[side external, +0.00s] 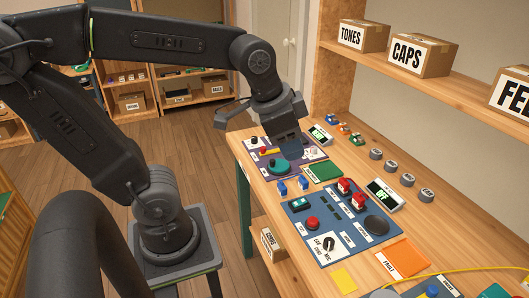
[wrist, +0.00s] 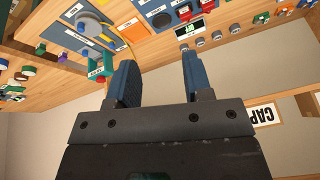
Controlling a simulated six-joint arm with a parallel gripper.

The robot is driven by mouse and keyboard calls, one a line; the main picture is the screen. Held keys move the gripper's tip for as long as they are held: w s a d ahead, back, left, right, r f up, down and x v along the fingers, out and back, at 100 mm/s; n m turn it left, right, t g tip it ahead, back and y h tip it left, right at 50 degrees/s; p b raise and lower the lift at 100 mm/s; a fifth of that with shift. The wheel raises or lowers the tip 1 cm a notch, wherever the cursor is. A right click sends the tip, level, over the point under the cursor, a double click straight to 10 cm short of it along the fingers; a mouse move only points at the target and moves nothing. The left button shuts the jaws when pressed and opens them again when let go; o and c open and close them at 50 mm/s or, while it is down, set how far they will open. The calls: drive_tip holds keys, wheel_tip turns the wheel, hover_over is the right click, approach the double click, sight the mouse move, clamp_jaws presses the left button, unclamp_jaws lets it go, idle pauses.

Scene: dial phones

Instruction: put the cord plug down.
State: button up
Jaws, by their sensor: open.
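My gripper (side external: 289,149) hangs over the far end of the workbench, just above the far panel, with its jaws pointing down. In the wrist view my gripper (wrist: 166,78) has its two blue fingers apart, and no object shows between them. I cannot pick out the cord plug for certain. A yellow cord (side external: 480,268) runs along the near right of the bench; its ends are not clear. Two small blue pieces (side external: 293,185) stand by the far panel's near edge; I cannot tell whether either is a plug.
A dark far panel (side external: 258,158) with a teal dial (side external: 279,166) lies beneath my gripper. A blue panel (side external: 330,245) with red switches (side external: 346,186) is nearer. Grey knobs (side external: 391,167) line the back. A shelf with boxes, including the CAPS box (side external: 422,55), overhangs the bench.

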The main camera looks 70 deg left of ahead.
drive_tip(key=s+n, duration=0.1)
drive_tip(key=s+f+n, duration=0.1)
drive_tip(key=s, duration=0.1)
drive_tip(key=s+n+t, duration=0.1)
drive_tip(key=s, duration=0.1)
drive_tip(key=shift+d+f, duration=0.2)
drive_tip(key=shift+f, duration=0.1)
idle(2.0)
